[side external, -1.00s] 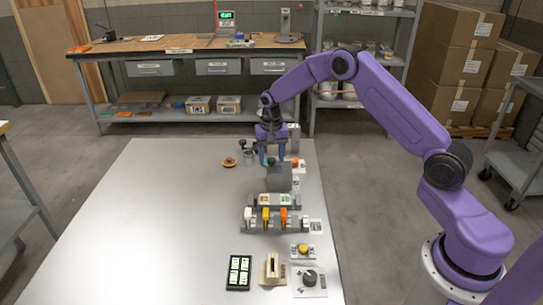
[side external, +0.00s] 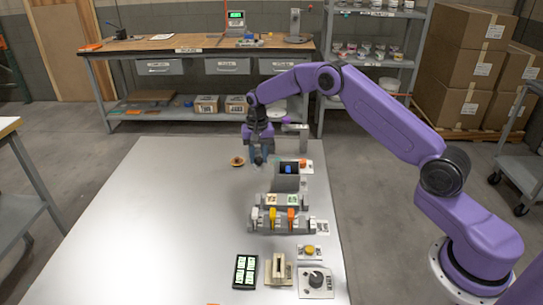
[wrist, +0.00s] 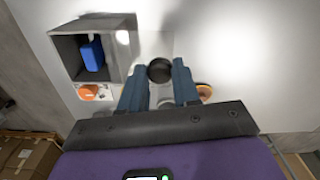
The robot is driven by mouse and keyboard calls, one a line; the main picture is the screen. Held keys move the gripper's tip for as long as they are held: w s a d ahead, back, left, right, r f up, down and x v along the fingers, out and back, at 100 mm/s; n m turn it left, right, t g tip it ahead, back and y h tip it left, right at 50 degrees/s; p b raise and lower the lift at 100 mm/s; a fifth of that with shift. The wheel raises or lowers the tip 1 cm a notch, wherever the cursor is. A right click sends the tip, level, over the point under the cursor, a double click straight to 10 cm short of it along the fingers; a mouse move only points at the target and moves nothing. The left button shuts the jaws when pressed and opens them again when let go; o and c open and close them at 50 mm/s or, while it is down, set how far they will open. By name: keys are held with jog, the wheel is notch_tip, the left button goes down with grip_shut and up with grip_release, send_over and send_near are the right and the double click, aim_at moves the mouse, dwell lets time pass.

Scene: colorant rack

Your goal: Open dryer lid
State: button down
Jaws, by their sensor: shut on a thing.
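The dryer is a grey box (side external: 287,182) at the far part of the table. Its top is open, and a blue block (side external: 289,168) shows inside. In the wrist view, the open box (wrist: 62,50) is at upper left with the blue block (wrist: 93,54) in it. My gripper (side external: 258,158) is just left of the box in the side view. Its fingers are shut on a round black knob (wrist: 160,70), seen between the fingertips in the wrist view. The lid plate itself is hard to make out.
An orange button (side external: 303,162) sits right of the box. A round brown dish (side external: 237,161) lies left of my gripper. In front are a rack with coloured levers (side external: 273,218), a dark display panel (side external: 245,271) and a dial (side external: 316,280). The table's left side is clear.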

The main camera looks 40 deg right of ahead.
jog(key=shift+w+a, duration=0.55)
jog(key=shift+w, duration=0.15)
jog(key=c, duration=0.8)
grip_release()
notch_tip(320, 180, up, 18)
jog(key=shift+f, duration=0.25)
